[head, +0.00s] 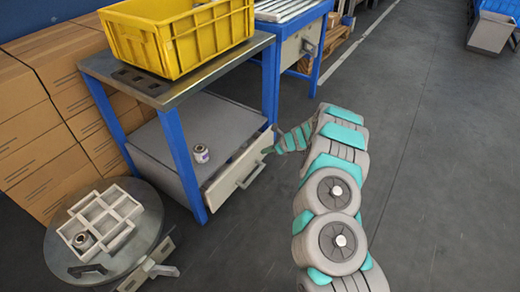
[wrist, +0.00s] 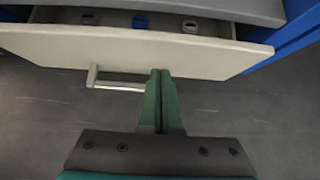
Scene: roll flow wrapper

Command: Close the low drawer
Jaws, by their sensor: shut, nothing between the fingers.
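The low drawer (head: 222,187) is under the steel-topped workbench and stands partly open; its pale front panel sticks out past the blue legs. In the wrist view its front panel (wrist: 130,48) spans most of the width, with a bar handle (wrist: 118,84) left of my fingers. Several small items show inside behind the panel. My gripper (wrist: 161,73) is shut and empty, its green fingertips at the panel's face, right of the handle. I cannot tell whether they touch it. In the head view my gripper (head: 268,151) is beside the drawer's right end.
A yellow crate (head: 185,45) stands on the workbench. A round stand (head: 140,247) with a divided tray is at the lower left, by stacked cardboard boxes (head: 30,125).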

